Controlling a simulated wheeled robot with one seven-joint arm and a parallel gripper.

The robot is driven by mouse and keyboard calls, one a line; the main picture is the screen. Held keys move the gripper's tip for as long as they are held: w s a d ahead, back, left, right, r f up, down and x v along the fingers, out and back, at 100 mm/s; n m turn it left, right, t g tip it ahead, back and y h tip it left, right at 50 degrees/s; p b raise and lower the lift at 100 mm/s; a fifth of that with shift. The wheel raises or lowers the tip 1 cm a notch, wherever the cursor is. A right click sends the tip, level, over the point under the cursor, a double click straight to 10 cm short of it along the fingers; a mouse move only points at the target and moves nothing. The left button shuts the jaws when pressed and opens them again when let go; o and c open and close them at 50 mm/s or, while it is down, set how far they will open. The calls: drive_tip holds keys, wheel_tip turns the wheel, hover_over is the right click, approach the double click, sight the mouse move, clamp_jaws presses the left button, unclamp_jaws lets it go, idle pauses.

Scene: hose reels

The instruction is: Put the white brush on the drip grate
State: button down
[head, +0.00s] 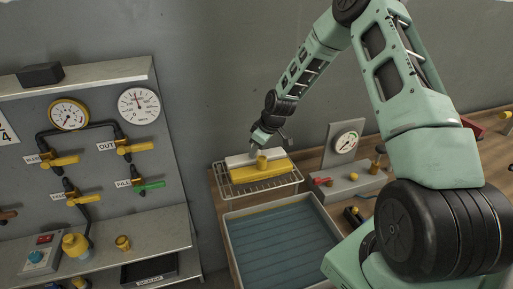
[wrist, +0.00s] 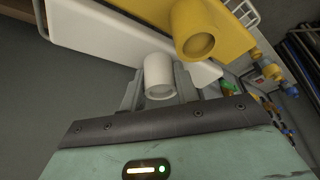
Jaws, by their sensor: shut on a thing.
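The white brush (wrist: 105,35) has a long flat body and a round upright handle. My gripper (head: 268,146) is shut on that handle, which shows between the fingers in the wrist view (wrist: 158,77). In the head view the white brush (head: 238,159) is at the back side of the wire drip grate (head: 262,187), just behind a yellow brush (head: 262,172). I cannot tell whether its underside touches the grate. The yellow brush lies on the grate and partly hides the white one; its handle also shows in the wrist view (wrist: 198,30).
A tub with a blue ribbed inside (head: 285,238) stands in front of the grate. A grey box with a gauge (head: 346,143) and small valves is to the right. A wall panel with gauges and valves (head: 95,140) is at left. The grey wall is close behind the grate.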

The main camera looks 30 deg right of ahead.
drive_tip(key=shift+f, duration=0.5)
drive_tip(key=c, duration=1.1)
unclamp_jaws()
drive_tip(key=shift+f, duration=0.1)
drive_tip(key=shift+o, duration=0.2)
